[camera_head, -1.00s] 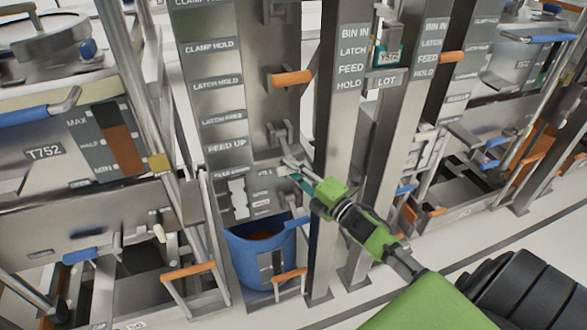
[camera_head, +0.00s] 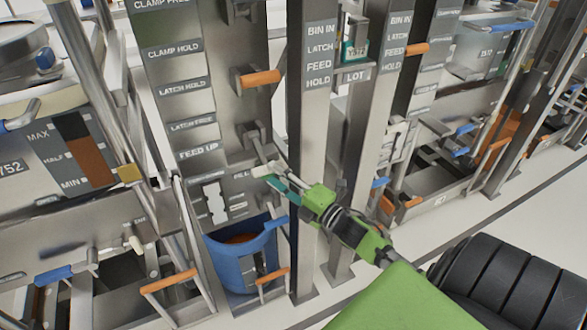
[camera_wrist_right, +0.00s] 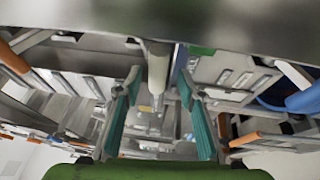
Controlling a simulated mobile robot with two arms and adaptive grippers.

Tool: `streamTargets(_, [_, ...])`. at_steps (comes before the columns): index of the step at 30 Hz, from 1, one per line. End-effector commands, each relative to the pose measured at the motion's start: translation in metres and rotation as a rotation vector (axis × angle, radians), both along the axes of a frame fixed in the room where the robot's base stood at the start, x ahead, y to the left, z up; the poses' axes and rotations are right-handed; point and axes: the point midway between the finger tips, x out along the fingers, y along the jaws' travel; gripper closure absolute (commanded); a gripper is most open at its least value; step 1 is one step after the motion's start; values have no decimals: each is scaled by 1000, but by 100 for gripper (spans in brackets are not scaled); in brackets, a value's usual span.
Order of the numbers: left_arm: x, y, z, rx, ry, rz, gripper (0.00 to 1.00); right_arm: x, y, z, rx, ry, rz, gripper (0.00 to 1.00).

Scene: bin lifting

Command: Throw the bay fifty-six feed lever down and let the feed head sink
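A lever with a pale grip (camera_head: 268,169) sticks out from a dark bracket beside the FEED UP label (camera_head: 198,154) on the bay's grey post. My right gripper (camera_head: 279,183) is at this grip, its teal fingers partly overlapping it in the head view. In the right wrist view, the fingers of my right gripper (camera_wrist_right: 158,92) stand apart on either side of a pale rod-like grip (camera_wrist_right: 158,68). I cannot tell whether they touch it. No bay number fifty-six is legible. The feed head is not clearly identifiable. My left gripper is not in view.
An orange-gripped lever (camera_head: 260,77) sits higher on the same post. A blue bin (camera_head: 240,265) stands below. A steel upright (camera_head: 305,230) labelled BIN IN, LATCH, FEED, HOLD stands close beside my right gripper.

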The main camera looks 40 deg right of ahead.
Motion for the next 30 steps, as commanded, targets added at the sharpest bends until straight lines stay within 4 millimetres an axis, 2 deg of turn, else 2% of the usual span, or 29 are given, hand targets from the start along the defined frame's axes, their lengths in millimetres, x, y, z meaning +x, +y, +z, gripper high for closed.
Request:
streamTargets(1, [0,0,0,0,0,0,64,-13,-1,-4,1,5,0,64])
streamTargets(6, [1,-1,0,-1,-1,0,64,-47,-7,-6,1,4,-1,64])
streamTargets(12, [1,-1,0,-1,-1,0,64,-73,-11,-8,2,3,0,64])
streamTargets(17, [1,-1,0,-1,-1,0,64,-80,-12,-8,1,1,0,64])
streamTargets(30, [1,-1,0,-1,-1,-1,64,-80,-12,-8,1,1,0,64])
